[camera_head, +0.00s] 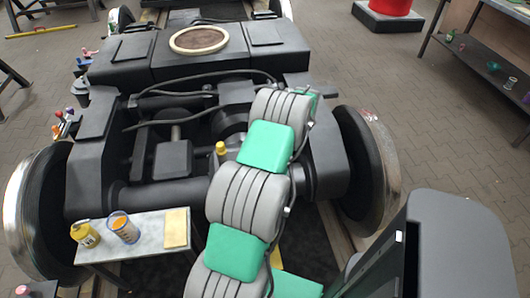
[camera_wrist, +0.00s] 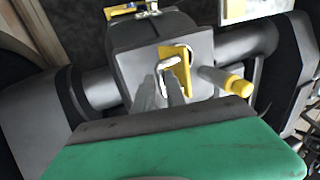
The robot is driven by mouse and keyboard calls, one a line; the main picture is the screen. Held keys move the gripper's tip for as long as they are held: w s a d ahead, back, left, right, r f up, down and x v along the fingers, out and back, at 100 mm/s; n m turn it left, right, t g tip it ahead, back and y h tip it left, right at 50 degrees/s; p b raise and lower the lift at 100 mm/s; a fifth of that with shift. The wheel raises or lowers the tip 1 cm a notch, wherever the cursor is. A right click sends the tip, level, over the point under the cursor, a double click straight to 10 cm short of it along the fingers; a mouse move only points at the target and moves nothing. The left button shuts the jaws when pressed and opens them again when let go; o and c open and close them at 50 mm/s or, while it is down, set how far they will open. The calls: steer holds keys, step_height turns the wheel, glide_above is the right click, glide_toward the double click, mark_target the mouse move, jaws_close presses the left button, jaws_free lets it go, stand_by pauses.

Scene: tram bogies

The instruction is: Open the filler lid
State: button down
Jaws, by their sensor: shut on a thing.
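The yellow filler lid (camera_wrist: 183,68) shows in the wrist view on the grey gearbox housing (camera_wrist: 128,60). It looks tilted up on edge, with a pale rim beside it. My gripper (camera_wrist: 166,86) is at the lid's left side with its fingers close together, shut on the lid; the exact contact is partly hidden by the fingers. In the head view my arm covers both the gripper and the lid.
A yellow-capped grey rod (camera_wrist: 238,87) sticks out right of the lid; its cap shows in the head view (camera_head: 220,148). A wheel (camera_head: 368,165) stands right of my arm. A small table (camera_head: 150,228) holds a yellow bottle (camera_head: 85,235), a jar (camera_head: 124,228) and a yellow cloth (camera_head: 177,228).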

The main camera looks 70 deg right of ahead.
steer(key=shift+s+f, duration=0.45)
steer(key=shift+s, duration=0.05)
steer(key=c, duration=1.7)
jaws_free()
steer(key=shift+o, duration=0.8)
steer(key=shift+s+d, duration=0.15)
steer(key=shift+s, duration=0.05)
steer(key=shift+o, duration=0.4)
steer(key=shift+w+r, duration=0.1)
steer(key=shift+w, duration=0.1)
steer(key=shift+w+d+r, duration=0.1)
steer(key=shift+r, duration=0.05)
steer(key=shift+r, duration=0.1)
